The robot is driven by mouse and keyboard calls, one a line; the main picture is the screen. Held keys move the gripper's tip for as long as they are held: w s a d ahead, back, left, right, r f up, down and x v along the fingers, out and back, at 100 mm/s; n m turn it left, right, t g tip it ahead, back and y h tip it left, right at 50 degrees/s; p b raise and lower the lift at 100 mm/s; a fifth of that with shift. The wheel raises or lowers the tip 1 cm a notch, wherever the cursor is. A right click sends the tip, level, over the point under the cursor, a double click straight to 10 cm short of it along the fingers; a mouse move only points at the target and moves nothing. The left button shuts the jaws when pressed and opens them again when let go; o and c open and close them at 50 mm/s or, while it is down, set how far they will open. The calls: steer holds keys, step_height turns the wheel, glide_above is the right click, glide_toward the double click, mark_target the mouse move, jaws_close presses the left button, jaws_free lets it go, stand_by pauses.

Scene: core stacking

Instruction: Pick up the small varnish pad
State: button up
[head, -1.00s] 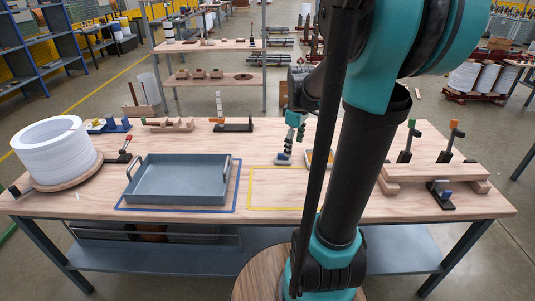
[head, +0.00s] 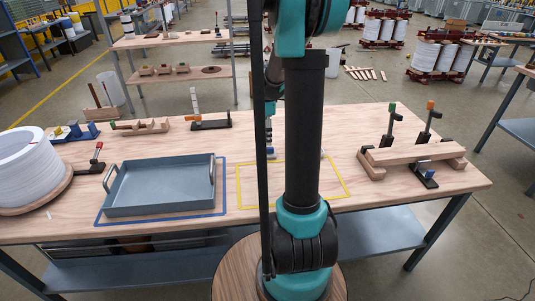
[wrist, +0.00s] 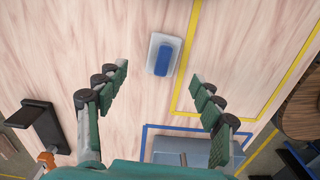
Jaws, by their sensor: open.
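The small varnish pad (wrist: 163,55) looks like a pale grey block with a blue strip on top. It lies flat on the wooden bench in the wrist view, just outside the yellow outline (wrist: 180,92). My gripper (wrist: 161,86) is open and empty, with one finger on each side of the lower middle of the view. The pad appears farther up the picture than the fingertips, near the line midway between them, and apart from both.
A grey tray (head: 160,185) stands inside a blue outline at the left. A white spool (head: 28,168) is at the far left. A black stand (head: 208,124) is behind the tray. A wooden fixture with clamps (head: 410,151) stands at the right. The yellow-outlined area shows bare wood.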

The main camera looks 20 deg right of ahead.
mark_target(268, 148)
steer(key=shift+s+a+f, duration=0.1)
steer(key=shift+s+f, duration=0.05)
steer(key=shift+f, duration=1.65)
steer(key=shift+s+f, duration=0.1)
steer(key=shift+f, duration=1.7)
steer(key=c, duration=1.2)
steer(key=shift+r, duration=0.1)
steer(key=shift+c, duration=0.2)
step_height(268, 148, up, 20)
steer(key=o, duration=0.6)
steer(key=shift+c, duration=0.2)
steer(key=c, duration=0.4)
